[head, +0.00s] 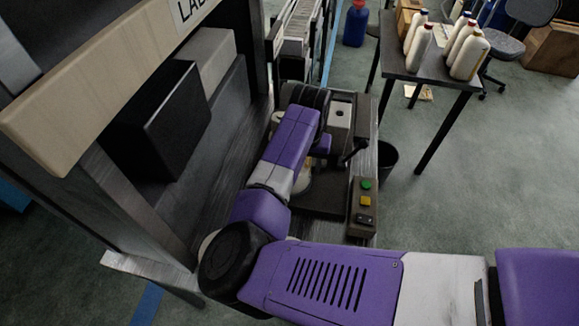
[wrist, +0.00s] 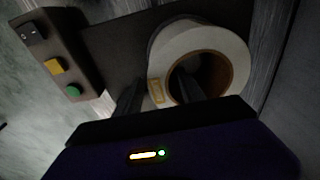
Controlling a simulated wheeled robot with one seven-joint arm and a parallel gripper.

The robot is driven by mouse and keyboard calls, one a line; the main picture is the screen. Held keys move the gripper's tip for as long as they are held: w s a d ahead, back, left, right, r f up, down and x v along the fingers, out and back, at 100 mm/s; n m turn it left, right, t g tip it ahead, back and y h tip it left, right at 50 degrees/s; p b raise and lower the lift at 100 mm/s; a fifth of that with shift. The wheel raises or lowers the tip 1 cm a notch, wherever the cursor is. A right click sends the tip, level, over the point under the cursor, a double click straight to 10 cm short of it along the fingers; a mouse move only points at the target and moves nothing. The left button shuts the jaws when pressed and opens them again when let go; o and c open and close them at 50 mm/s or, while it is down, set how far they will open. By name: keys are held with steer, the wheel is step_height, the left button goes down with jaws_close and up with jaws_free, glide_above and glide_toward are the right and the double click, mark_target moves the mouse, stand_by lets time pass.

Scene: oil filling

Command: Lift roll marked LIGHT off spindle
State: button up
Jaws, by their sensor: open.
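A white roll (wrist: 215,37) with a brown cardboard core lies at the upper right in the wrist view. A small yellowish label (wrist: 156,92) shows on its left side; I cannot read its wording. My gripper (wrist: 157,82) is open at the roll. One dark finger is left of the roll wall, and the other shows over the core opening. I cannot tell how deep they reach or whether they touch. The spindle is not clearly visible in the dark core. In the head view, my arm hides most of the roll, leaving a pale part (head: 303,184).
A control box (head: 363,205) with green, yellow and black buttons stands right of the roll's dark plate (head: 322,203). A table (head: 425,72) with white bottles stands at the back right.

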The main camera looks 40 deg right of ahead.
jaws_close()
stand_by(1.4)
